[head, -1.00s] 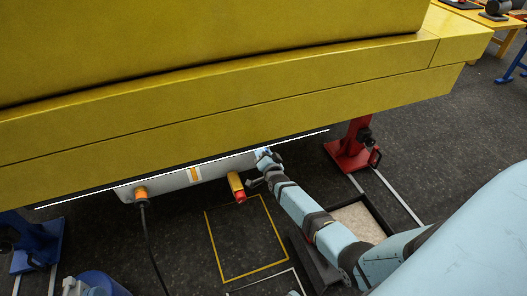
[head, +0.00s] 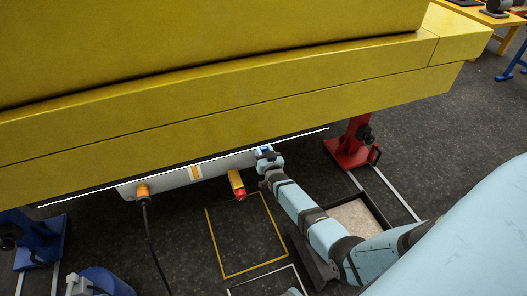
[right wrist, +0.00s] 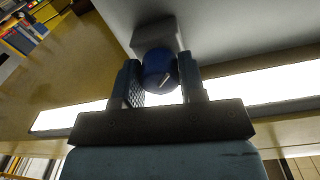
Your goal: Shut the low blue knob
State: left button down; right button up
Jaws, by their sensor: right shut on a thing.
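The blue knob (right wrist: 159,70) sits on a grey block (right wrist: 158,35) in the right wrist view. It is round, with a light pointer mark on its face. My right gripper (right wrist: 163,82) has one finger on each side of the knob and is shut on it. In the head view my right gripper (head: 268,158) is at the right end of the grey housing (head: 170,181) under the yellow boom (head: 230,115). The knob is mostly hidden by the gripper there. My left gripper does not show.
A yellow box with a red button (head: 238,190) hangs left of my right gripper. An orange connector (head: 142,191) with a black cable is further left. A red stand (head: 350,152) is to the right and a blue stand (head: 38,246) to the left. The yellow boom overhangs closely.

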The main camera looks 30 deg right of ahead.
dwell(0.4)
jog(key=o, duration=0.9)
jog(key=shift+s+a+p, duration=0.1)
jog(key=shift+s+p, duration=0.2)
jog(key=shift+p, duration=0.05)
jog(key=p+v, duration=0.3)
jog(key=v, duration=0.1)
jog(key=shift+s+r, duration=0.1)
jog(key=shift+r, duration=0.2)
pick_arm(q)
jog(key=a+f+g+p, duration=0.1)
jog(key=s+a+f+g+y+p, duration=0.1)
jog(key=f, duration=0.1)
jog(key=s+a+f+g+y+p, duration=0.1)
jog(key=p, duration=0.1)
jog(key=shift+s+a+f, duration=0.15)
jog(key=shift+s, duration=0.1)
pick_arm(e)
send_near(264, 151)
jog(key=v, duration=0.3)
jog(key=shift+s+a+f, duration=0.15)
jog(key=shift+f, duration=0.15)
